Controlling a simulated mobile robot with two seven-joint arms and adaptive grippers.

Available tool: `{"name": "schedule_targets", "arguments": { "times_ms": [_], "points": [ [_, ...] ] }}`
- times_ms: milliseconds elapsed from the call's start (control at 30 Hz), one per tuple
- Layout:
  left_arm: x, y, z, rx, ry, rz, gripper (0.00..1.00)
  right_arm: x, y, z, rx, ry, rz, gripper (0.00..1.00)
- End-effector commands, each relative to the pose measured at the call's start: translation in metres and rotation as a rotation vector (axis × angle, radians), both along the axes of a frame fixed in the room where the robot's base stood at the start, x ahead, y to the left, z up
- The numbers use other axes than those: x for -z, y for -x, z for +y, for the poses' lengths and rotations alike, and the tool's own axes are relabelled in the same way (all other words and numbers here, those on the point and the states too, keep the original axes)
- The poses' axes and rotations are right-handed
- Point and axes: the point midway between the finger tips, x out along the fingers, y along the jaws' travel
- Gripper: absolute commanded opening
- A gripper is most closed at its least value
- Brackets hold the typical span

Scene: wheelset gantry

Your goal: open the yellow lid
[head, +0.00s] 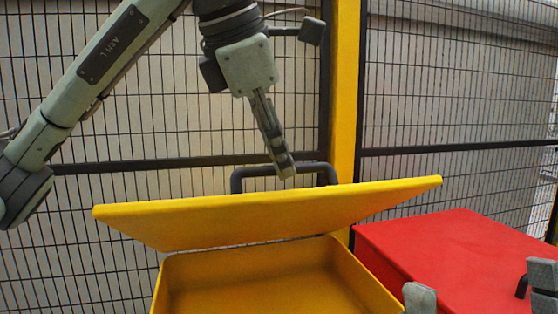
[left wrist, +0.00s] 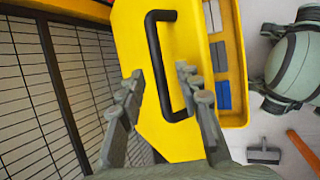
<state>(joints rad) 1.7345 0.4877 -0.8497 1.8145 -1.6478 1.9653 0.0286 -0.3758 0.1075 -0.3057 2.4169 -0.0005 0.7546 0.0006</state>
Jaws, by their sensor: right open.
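The yellow lid (head: 270,215) is raised and tilted above the open yellow box (head: 255,270). Its black handle (head: 285,170) stands at the upper edge. My left gripper (head: 285,168) comes down from above, its fingertips at the handle. In the left wrist view the fingers of my left gripper (left wrist: 160,83) are apart, with the long bar of the black handle (left wrist: 160,65) between them; I see a gap on each side. My right gripper (head: 480,290) shows only as two fingertips far apart at the bottom right, empty, near the red box.
A red box (head: 460,245) with a dark handle stands right of the yellow one. A mesh fence (head: 120,150) and a yellow post (head: 345,90) stand behind. Blue and grey blocks (left wrist: 222,95) show inside the yellow box. An orange bar (left wrist: 303,150) shows at lower right.

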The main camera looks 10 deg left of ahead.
Motion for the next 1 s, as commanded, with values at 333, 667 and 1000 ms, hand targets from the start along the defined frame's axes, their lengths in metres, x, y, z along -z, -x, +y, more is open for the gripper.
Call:
{"name": "schedule_targets", "arguments": {
  "times_ms": [333,667,1000],
  "points": [
    [0.0091,-0.0049,-0.0026,0.0,0.001,0.0,0.34,-0.0007,0.0051,-0.0022,0.002,-0.009,-0.031,1.0],
    [0.009,-0.0048,-0.0024,0.0,0.0,0.0,0.01,-0.0007,0.0049,-0.0021,0.002,-0.009,-0.03,1.0],
    [0.0086,-0.0049,-0.0024,0.0,0.001,0.0,0.0,-0.0008,0.0049,-0.002,0.001,-0.01,-0.029,1.0]
  ]
}}
